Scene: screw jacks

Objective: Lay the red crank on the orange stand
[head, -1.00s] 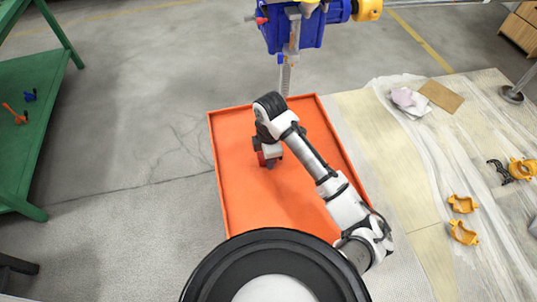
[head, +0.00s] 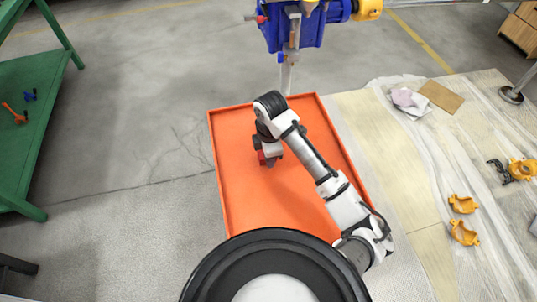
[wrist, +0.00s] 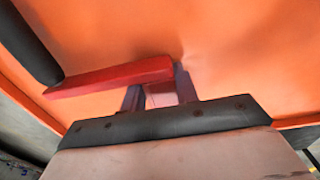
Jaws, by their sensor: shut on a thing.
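The red crank shows in the wrist view as a red bar (wrist: 110,78) with a black handle (wrist: 28,42) at its left end. My gripper (wrist: 160,92) is shut on the bar near its right end. In the head view my gripper (head: 269,162) points down over the middle of the orange stand (head: 240,205), with a little of the red crank (head: 261,157) showing at its left. The orange stand, a flat top with a low rim, also fills much of the wrist view (wrist: 245,60). The crank is low over it; I cannot tell whether they touch.
A blue screw jack (head: 300,35) hangs at the far edge of the stand. A green bench (head: 35,110) stands at the left with small orange and blue pieces. Yellow clamps (head: 463,232) lie on sheeting at the right. The stand around my gripper is clear.

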